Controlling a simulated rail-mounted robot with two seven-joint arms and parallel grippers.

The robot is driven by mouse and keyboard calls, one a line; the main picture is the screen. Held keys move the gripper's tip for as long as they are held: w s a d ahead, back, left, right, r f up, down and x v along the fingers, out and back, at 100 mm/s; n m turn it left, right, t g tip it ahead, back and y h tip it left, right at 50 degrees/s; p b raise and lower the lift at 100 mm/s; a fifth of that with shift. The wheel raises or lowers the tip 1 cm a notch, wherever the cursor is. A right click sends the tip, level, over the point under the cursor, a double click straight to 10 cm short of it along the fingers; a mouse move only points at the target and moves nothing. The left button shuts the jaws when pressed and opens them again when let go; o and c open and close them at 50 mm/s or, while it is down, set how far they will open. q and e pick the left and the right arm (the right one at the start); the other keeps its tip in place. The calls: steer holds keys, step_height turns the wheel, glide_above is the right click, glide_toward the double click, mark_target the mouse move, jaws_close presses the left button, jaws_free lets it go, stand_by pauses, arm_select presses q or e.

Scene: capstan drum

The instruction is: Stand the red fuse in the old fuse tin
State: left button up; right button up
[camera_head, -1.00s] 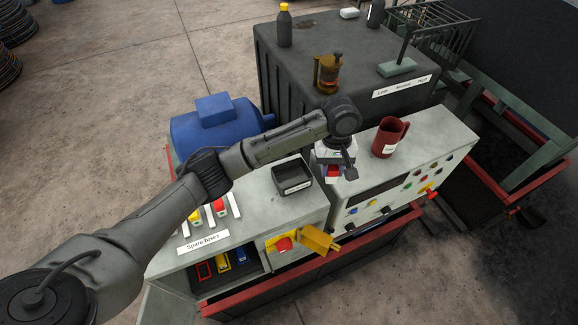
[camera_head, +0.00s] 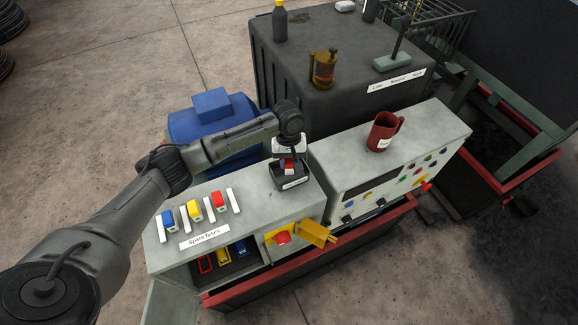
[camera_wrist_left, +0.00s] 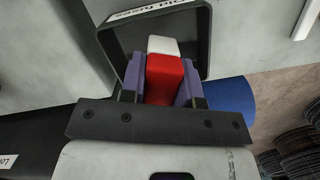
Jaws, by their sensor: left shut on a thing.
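My left gripper (camera_head: 289,166) is shut on a red fuse (camera_wrist_left: 165,80) with a white end. The fuse also shows in the head view (camera_head: 289,168). The gripper holds it over the old fuse tin (camera_head: 305,187), a dark open box on the grey cabinet top. In the left wrist view the tin's wall (camera_wrist_left: 206,40) frames the fuse, with the white end pointing towards the tin's inside. I cannot tell whether the fuse touches the tin floor. My right gripper is not in view.
Blue (camera_head: 168,219), yellow (camera_head: 195,211) and red (camera_head: 219,201) spare fuses stand between white strips at the left. An open fuse bay (camera_head: 230,255) is below. A dark red mug (camera_head: 384,132) stands on the console to the right. A blue motor (camera_head: 205,125) is behind.

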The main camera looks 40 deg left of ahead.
mark_target(289, 168)
arm_select(q)
steer(key=shift+f, duration=1.7)
steer(key=shift+f+p, duration=0.15)
steer(key=shift+p, duration=0.15)
steer(key=o, duration=0.9)
steer(key=shift+o, duration=0.2)
steer(key=r, duration=0.3)
steer(key=r+b, duration=0.1)
steer(key=r, duration=0.3)
steer(key=w+a+r+b, duration=0.1)
steer(key=r, duration=0.3)
steer(key=shift+w, duration=0.1)
steer(key=shift+a+r, duration=0.1)
steer(key=shift+r, duration=0.55)
